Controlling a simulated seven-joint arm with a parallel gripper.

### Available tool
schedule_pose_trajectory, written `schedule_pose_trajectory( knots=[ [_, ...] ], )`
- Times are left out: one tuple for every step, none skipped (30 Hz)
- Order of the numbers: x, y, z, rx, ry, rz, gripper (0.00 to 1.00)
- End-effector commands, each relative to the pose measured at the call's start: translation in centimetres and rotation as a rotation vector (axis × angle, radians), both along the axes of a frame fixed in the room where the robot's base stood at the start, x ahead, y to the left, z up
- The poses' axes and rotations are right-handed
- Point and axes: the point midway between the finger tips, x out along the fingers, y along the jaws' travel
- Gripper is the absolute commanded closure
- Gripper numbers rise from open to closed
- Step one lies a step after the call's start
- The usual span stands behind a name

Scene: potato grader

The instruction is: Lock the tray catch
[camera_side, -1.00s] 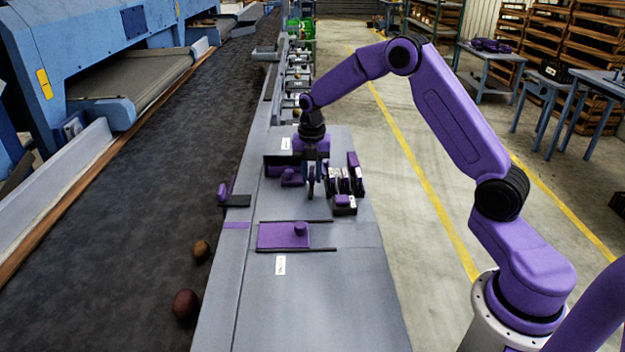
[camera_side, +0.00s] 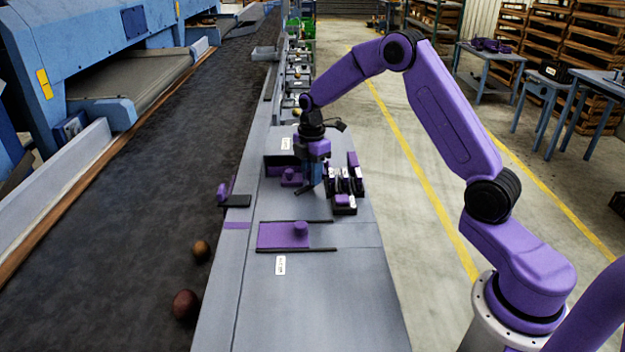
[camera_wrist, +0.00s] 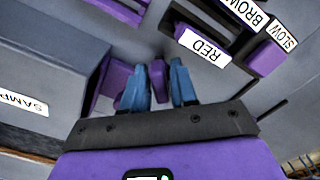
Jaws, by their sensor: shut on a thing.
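The tray catch seems to be the small purple part (camera_side: 291,177) in front of the box with the SAMPLE label; the side view shows it just left of my gripper (camera_side: 308,190). In the wrist view my gripper (camera_wrist: 160,88) has its blue fingers shut on an upright purple tab (camera_wrist: 158,80), which looks like the catch's handle. More purple of the same fitting shows left of the fingers. The tab's lower end is hidden by the fingers and gripper body, so I cannot tell how the catch sits in its seat.
Switches labelled RED, BROWN and SLOW (camera_wrist: 268,58) stand close right of my fingers. The SAMPLE box (camera_wrist: 45,85) is close on the left. A purple sliding plate with a knob (camera_side: 283,235) lies nearer on the bench. The bench front (camera_side: 310,310) is clear.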

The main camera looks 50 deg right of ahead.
Motion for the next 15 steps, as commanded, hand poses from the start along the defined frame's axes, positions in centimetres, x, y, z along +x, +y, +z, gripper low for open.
schedule_pose_trajectory(
  knots=[
    [0.03, 0.02, 0.07, 0.0, -0.001, 0.001, 0.92],
    [0.03, 0.02, 0.07, 0.0, -0.001, 0.001, 0.92],
    [0.03, 0.02, 0.08, 0.0, -0.001, 0.001, 0.92],
    [0.03, 0.02, 0.08, 0.0, -0.001, 0.002, 0.92],
    [0.03, 0.02, 0.08, 0.0, -0.001, 0.002, 0.72],
    [0.03, 0.02, 0.08, 0.0, -0.001, 0.002, 0.72],
    [0.03, 0.02, 0.07, 0.0, -0.001, 0.002, 0.72],
    [0.03, 0.02, 0.07, 0.0, -0.001, 0.002, 0.72],
    [0.03, 0.01, 0.06, 0.0, -0.001, 0.002, 0.72],
    [0.03, 0.01, 0.07, 0.0, -0.001, 0.002, 0.72],
    [0.03, 0.01, 0.1, 0.0, -0.001, 0.002, 0.72],
    [0.04, 0.01, 0.19, 0.0, -0.002, 0.002, 0.72],
    [0.05, 0.01, 0.32, 0.0, -0.002, 0.002, 0.72],
    [0.06, 0.0, 0.48, 0.0, -0.002, 0.002, 0.72],
    [0.07, 0.0, 0.75, 0.0, -0.002, 0.002, 0.72]
  ],
)
